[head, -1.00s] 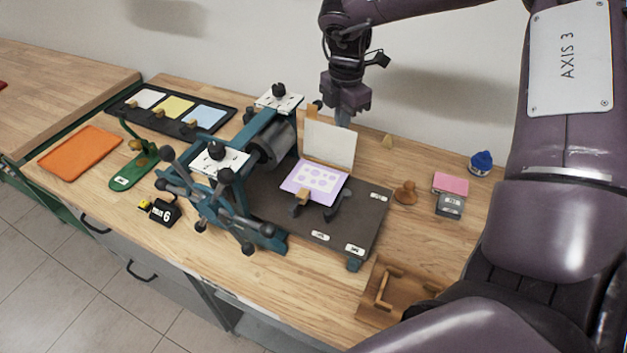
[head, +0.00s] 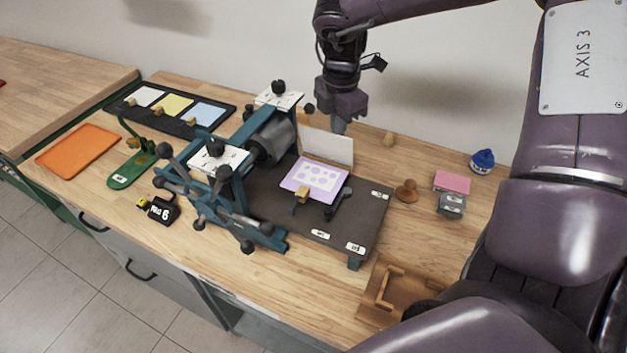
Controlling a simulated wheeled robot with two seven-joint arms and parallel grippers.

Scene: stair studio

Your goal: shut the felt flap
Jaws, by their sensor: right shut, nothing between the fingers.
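The felt flap (head: 326,147), a pale cream panel, stands raised along the back edge of a purple patterned sheet (head: 314,181) on the dark press bed (head: 361,213). The flap looks steep and foreshortened, and the sheet in front of it is uncovered. My right gripper (head: 339,125) is shut and empty, pointing down at the flap's top edge from behind. I cannot tell whether the fingertips touch the flap. My left gripper does not show.
The press with its roller (head: 272,141) and spoked handles stands left of the flap. A wooden stamp (head: 405,190), pink block (head: 452,181), grey block (head: 451,204) and blue-topped jar (head: 483,161) sit to the right. A wooden fixture (head: 385,289) lies at the front.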

